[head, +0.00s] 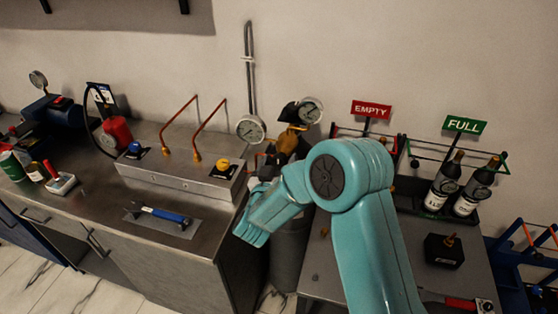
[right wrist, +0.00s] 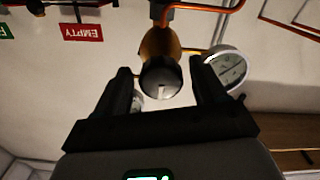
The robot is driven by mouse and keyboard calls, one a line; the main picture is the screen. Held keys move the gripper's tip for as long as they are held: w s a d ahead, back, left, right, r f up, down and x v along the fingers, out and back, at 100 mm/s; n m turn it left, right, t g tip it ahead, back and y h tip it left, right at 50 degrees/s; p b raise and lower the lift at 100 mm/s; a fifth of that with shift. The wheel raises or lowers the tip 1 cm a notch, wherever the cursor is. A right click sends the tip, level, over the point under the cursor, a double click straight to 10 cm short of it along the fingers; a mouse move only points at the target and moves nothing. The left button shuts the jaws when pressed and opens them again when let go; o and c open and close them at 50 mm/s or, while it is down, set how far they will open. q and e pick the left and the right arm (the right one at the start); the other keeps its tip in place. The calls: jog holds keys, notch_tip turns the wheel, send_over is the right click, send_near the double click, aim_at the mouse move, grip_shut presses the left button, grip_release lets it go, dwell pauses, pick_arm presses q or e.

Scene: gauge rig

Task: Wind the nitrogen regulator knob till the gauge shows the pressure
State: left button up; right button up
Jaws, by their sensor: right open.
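The nitrogen regulator is a brass body (head: 289,141) at the back, in the middle of the head view. It has two round white gauges, a left one (head: 251,129) and a right one (head: 311,110). In the right wrist view, the dark round regulator knob (right wrist: 162,77) lies ahead of my right gripper (right wrist: 163,76). The gripper is open, with one finger on either side of the knob in the picture; contact is not visible. One gauge (right wrist: 228,68) shows beside the right finger; its reading is too small to tell. In the head view, my teal arm hides part of the regulator. My left gripper is not in view.
A steel bench (head: 90,205) on the left carries a manifold block (head: 180,178) with copper pipes and a blue-handled tool (head: 160,214).

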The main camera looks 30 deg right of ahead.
jog(key=shift+w, duration=0.1)
jog(key=c, duration=1.1)
jog(key=shift+o, duration=0.2)
jog(key=shift+f+b, duration=0.1)
jog(key=shift+b, duration=0.5)
jog(key=m+b, duration=0.3)
jog(key=b, duration=0.2)
jog(key=m+b, duration=0.3)
jog(key=b, duration=0.2)
jog(key=shift+f+m, duration=0.2)
jog(key=shift+m, duration=0.1)
jog(key=m+b, duration=0.8)
jog(key=b, duration=0.3)
jog(key=shift+r+m, duration=0.15)
jog(key=shift+m, duration=0.25)
jog(key=shift+r+m+b, duration=0.2)
jog(key=shift+m+b, duration=1)
